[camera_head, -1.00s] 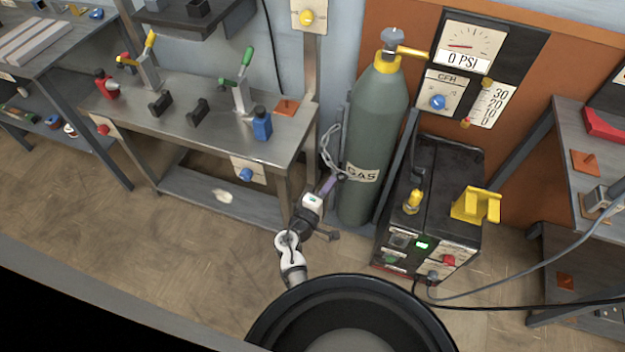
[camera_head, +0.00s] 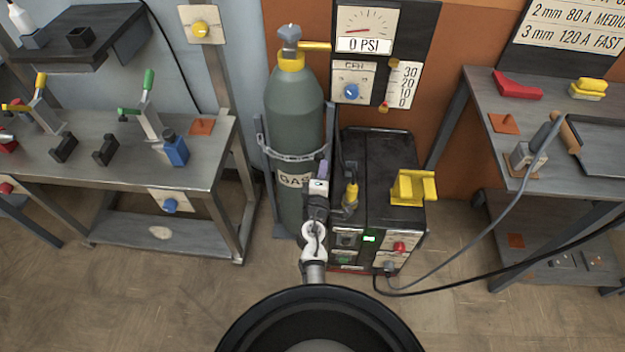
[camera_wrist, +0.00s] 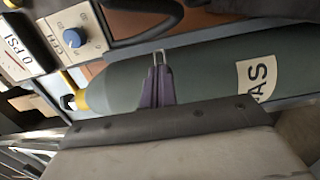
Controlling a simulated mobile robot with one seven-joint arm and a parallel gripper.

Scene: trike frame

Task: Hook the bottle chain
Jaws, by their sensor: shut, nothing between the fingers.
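The green-grey gas bottle (camera_head: 294,112) stands upright in its rack beside the welder, and lies sideways across the wrist view (camera_wrist: 210,75). The chain (camera_head: 290,157) runs across the bottle's front, above the GAS label, from the left post to the right side near the right post. Its right end is too small to tell whether it sits on a hook. My gripper (camera_head: 323,168) is just right of the label, below the chain's right end. In the wrist view its purple fingers (camera_wrist: 157,75) are shut and empty, with a small pale metal loop (camera_wrist: 161,55) just beyond their tips.
The black welder (camera_head: 380,170) with a yellow holder (camera_head: 413,187) stands close to the right of my gripper. A metal workbench (camera_head: 110,150) with clamps is at left, another table (camera_head: 500,135) at right. A grey cable crosses the right floor. Open floor lies in front.

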